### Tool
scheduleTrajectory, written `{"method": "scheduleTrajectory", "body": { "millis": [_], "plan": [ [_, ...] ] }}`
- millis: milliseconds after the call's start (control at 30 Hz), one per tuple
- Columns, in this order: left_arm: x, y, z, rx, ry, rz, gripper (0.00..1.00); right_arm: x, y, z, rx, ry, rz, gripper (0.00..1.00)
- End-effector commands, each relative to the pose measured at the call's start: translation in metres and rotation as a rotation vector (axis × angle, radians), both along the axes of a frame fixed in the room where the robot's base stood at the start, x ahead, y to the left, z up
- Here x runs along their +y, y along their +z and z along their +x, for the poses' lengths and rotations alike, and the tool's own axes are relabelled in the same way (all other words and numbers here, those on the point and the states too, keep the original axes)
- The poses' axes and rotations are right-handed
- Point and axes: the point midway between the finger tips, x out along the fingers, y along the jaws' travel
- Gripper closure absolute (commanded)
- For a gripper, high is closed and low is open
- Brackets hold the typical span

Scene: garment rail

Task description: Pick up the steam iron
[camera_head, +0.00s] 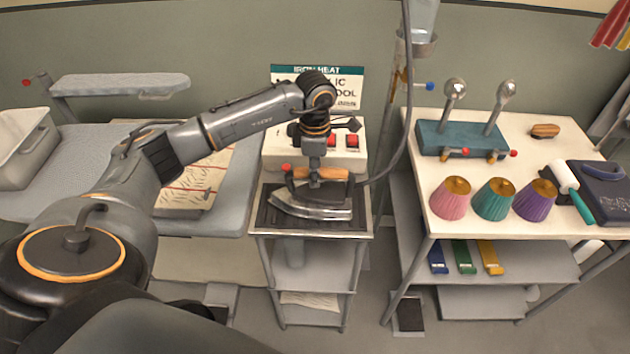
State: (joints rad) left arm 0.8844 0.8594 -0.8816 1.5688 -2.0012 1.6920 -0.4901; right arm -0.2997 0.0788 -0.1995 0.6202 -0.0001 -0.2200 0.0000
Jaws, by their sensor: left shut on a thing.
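The steam iron (312,206) has a silvery soleplate and a brown handle. It rests on the dark mat (351,222) on top of a small wheeled stand, or very close above it; I cannot tell which. My left gripper (316,172) comes down from above and is shut on the iron's handle; its fingertips are partly hidden by the handle. A grey hose or cord (400,150) hangs from above and curves down to the iron's right side. My right gripper is not in view.
A white control box (350,160) with red switches stands just behind the iron. An ironing board (225,215) lies to the left. A white table (440,222) on the right holds pink, teal and purple cones (493,200) and a blue stand (470,138).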

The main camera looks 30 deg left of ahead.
Motion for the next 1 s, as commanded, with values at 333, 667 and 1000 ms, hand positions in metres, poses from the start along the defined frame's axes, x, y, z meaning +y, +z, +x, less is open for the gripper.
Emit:
{"method": "scheduleTrajectory", "body": {
  "millis": [333, 667, 1000],
  "plan": [
    [0.0, 0.028, 0.002, -0.01, 0.0, -0.001, 1.0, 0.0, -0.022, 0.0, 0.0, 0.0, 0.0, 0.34],
    [-0.004, 0.066, -0.028, -0.012, -0.002, 0.0, 1.0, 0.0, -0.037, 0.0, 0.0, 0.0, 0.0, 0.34],
    [-0.013, 0.106, -0.088, -0.011, -0.001, 0.002, 1.0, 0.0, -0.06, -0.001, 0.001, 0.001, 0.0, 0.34]
  ]
}}
